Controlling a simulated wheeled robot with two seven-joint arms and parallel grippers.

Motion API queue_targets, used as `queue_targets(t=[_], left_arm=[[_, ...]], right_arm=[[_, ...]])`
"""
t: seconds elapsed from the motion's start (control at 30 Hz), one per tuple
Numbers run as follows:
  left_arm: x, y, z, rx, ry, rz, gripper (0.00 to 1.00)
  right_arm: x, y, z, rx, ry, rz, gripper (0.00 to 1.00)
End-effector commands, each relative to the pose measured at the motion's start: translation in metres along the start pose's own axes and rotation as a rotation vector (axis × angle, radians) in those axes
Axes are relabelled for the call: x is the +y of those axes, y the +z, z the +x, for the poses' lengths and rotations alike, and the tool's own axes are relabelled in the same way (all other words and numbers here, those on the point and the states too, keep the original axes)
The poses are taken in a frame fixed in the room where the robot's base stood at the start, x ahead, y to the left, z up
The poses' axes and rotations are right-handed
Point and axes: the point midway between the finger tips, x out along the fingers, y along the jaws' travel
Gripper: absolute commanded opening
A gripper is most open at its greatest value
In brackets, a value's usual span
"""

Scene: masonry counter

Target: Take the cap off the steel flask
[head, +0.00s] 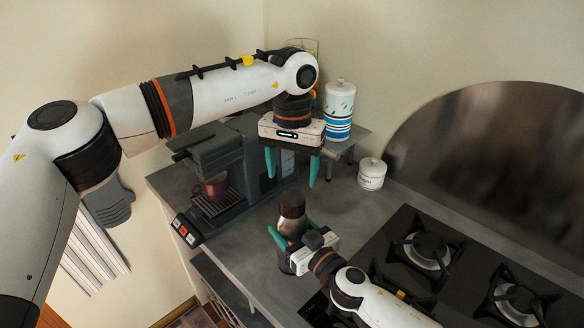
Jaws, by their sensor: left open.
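The steel flask (290,228) stands upright on the grey counter, with a dark rounded cap (291,204) on top. My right gripper (297,233) reaches in from the lower right, its teal fingers on either side of the flask's body just below the cap. It looks shut on the flask and hides part of its lower body. My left gripper (291,180) hangs above the flask with its fingers pointing down. It is open and empty, its fingertips a little higher than the cap.
A coffee machine (215,160) with a dark red cup (214,188) stands left of the flask. A striped canister (339,110) on a small shelf and a white lidded jar (371,175) are behind. A gas hob (455,250) lies to the right. Counter between jar and flask is clear.

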Motion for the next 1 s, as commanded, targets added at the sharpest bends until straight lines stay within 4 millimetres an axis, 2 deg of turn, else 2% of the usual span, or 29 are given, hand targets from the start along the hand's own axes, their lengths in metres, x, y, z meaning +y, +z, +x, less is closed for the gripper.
queue_targets(t=[0.17, 0.4, 0.6, 0.73, 1.0], left_arm=[[0.001, 0.0, 0.01, 0.002, 0.001, 0.043, 0.7], [0.001, -0.001, 0.048, 0.004, 0.0, 0.04, 0.7], [0.001, 0.0, 0.072, 0.002, 0.001, 0.039, 0.7], [0.0, 0.0, 0.079, 0.0, 0.0, 0.039, 0.7], [0.0, 0.0, 0.08, 0.0, 0.0, 0.039, 0.7]], right_arm=[[0.0, 0.0, 0.0, -0.001, 0.0, 0.001, 0.0], [0.0, 0.001, 0.0, -0.001, 0.0, 0.0, 0.0], [0.0, 0.001, 0.0, -0.001, 0.0, 0.0, 0.0], [0.0, 0.001, 0.0, -0.001, 0.0, 0.0, 0.0], [0.0, 0.001, 0.0, -0.001, 0.0, 0.0, 0.0]])
